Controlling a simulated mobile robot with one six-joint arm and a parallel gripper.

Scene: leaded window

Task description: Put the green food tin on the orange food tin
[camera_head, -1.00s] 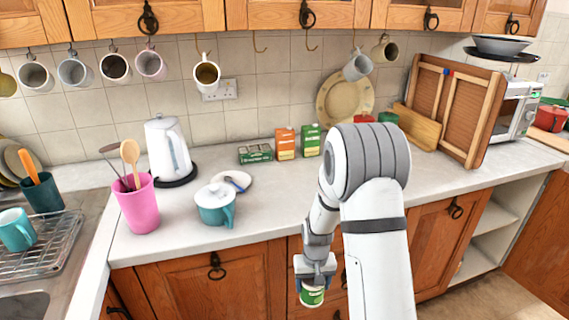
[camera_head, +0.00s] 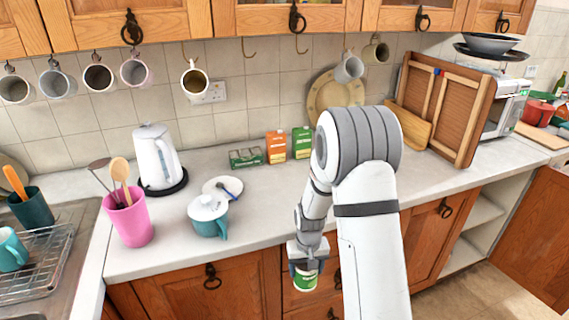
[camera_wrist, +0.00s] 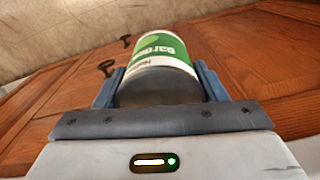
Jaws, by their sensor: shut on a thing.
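My gripper (camera_head: 305,268) is shut on the green food tin (camera_head: 305,280), a small can with a green and white label. It holds the tin in front of the cupboard doors, below the counter's front edge. In the wrist view the tin (camera_wrist: 160,62) sits between the two blue-grey fingers of my gripper (camera_wrist: 160,88). I cannot make out the orange food tin in any view; my arm hides part of the counter.
On the counter (camera_head: 165,245) stand a teal lidded pot (camera_head: 208,216), a pink utensil pot (camera_head: 130,220), a white kettle (camera_head: 156,158), and orange (camera_head: 276,147) and green (camera_head: 302,142) cartons. A wooden rack (camera_head: 440,105) stands at the right. Mugs hang above.

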